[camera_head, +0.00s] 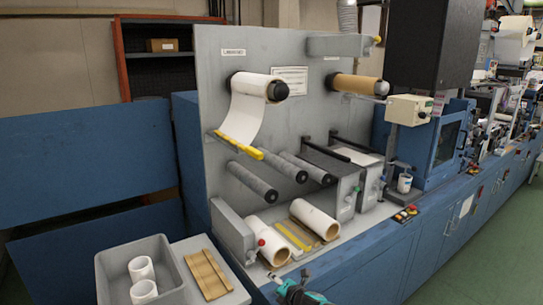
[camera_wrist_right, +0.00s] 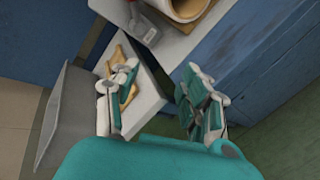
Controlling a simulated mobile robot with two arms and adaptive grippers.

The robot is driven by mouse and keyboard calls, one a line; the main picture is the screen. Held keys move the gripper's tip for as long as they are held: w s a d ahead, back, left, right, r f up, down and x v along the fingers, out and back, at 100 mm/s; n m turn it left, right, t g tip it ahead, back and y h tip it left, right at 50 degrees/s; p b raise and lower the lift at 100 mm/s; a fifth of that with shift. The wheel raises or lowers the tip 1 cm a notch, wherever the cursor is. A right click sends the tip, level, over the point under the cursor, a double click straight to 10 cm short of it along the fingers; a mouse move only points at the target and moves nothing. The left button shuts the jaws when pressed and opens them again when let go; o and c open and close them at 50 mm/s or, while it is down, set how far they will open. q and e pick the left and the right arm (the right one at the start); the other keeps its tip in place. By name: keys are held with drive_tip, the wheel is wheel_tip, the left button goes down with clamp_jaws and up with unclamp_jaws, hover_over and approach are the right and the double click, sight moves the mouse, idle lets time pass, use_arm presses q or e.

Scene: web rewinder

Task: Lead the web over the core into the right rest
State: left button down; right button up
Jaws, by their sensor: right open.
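The white web (camera_head: 242,112) hangs from a roll (camera_head: 252,84) on the upper left of the grey panel, down to a yellow-edged bar (camera_head: 239,145). A tan roll (camera_head: 356,84) sits on the upper right spindle. Two pale rolls with cardboard cores, a left one (camera_head: 267,241) and a right one (camera_head: 315,219), lie on the machine bed. I cannot tell which part is the right rest. My right gripper (camera_head: 290,288) is at the bottom edge, in front of the bed and apart from the web. In the wrist view it is open and empty (camera_wrist_right: 160,88). My left gripper is not in view.
A grey bin (camera_head: 108,262) with two white rolls (camera_head: 142,280) stands at lower left, beside a tan wooden piece (camera_head: 207,275) on a white surface. Grey rollers (camera_head: 252,181) jut from the panel. Blue cabinets run along the right; the green floor (camera_head: 480,245) there is clear.

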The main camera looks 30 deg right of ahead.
use_arm(q)
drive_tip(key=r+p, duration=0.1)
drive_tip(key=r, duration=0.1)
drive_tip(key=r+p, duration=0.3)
drive_tip(key=p, duration=0.1)
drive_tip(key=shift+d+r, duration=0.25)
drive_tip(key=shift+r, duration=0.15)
use_arm(e)
drive_tip(key=w+r+n+t, duration=0.1)
drive_tip(key=r+n, duration=0.3)
drive_tip(key=r, duration=0.9)
drive_tip(key=w+d+r+n+t+y, duration=0.1)
drive_tip(key=r+n, duration=0.4)
drive_tip(key=r, duration=0.8)
drive_tip(key=w+d+r+n+t, duration=0.1)
drive_tip(key=w+r+n+t, duration=0.2)
drive_tip(key=r, duration=1)
drive_tip(key=shift+w+r+n+y, duration=0.2)
drive_tip(key=shift+w+n+y, duration=0.15)
drive_tip(key=shift+n, duration=0.75)
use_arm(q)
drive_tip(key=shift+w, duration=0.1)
use_arm(e)
drive_tip(key=shift+w+a, duration=0.1)
